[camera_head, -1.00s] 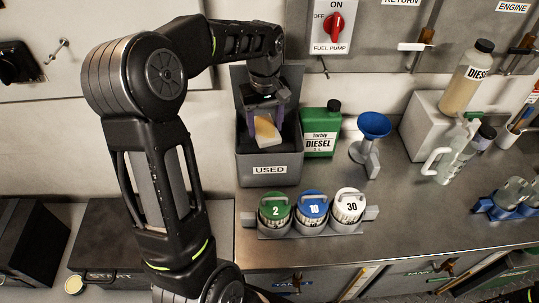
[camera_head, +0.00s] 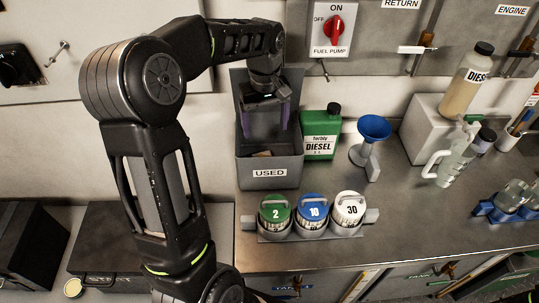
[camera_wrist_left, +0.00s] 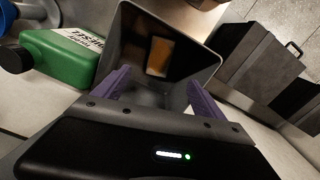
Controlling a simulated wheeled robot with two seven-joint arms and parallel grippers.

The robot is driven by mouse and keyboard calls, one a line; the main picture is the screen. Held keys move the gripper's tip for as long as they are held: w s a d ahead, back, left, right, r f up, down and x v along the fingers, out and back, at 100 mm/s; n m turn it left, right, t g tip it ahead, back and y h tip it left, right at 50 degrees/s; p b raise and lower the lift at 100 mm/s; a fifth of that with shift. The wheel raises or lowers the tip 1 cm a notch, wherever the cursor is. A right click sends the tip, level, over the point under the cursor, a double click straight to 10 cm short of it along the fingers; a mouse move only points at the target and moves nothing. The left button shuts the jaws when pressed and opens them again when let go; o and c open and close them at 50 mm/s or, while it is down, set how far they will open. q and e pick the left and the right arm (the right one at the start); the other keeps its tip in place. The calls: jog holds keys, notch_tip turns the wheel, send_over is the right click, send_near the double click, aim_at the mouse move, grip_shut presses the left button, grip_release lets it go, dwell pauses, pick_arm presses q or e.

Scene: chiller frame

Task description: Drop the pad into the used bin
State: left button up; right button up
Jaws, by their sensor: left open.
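The used bin (camera_head: 270,172) is a grey open-topped box labelled USED on the counter, with a tall back panel. My left gripper (camera_head: 268,122) is over the bin's mouth, with its purple fingers spread apart and nothing between them. The pad shows in the left wrist view (camera_wrist_left: 160,57) as a tan and white block inside the bin, apart from the fingers. In the head view only a small tan bit of the pad (camera_head: 262,154) shows above the bin's front wall; the rest is hidden. My right gripper is not in view.
A green diesel can (camera_head: 320,135) stands close to the right of the bin. A blue funnel (camera_head: 373,128) is farther right. A rack with three numbered canisters (camera_head: 311,208) sits in front. A fuel pump switch (camera_head: 333,25) is on the wall above.

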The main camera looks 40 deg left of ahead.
pick_arm(q)
notch_tip(320, 180, up, 7)
jog(key=shift+f+b, duration=0.15)
jog(key=shift+b, duration=0.15)
dwell(0.8)
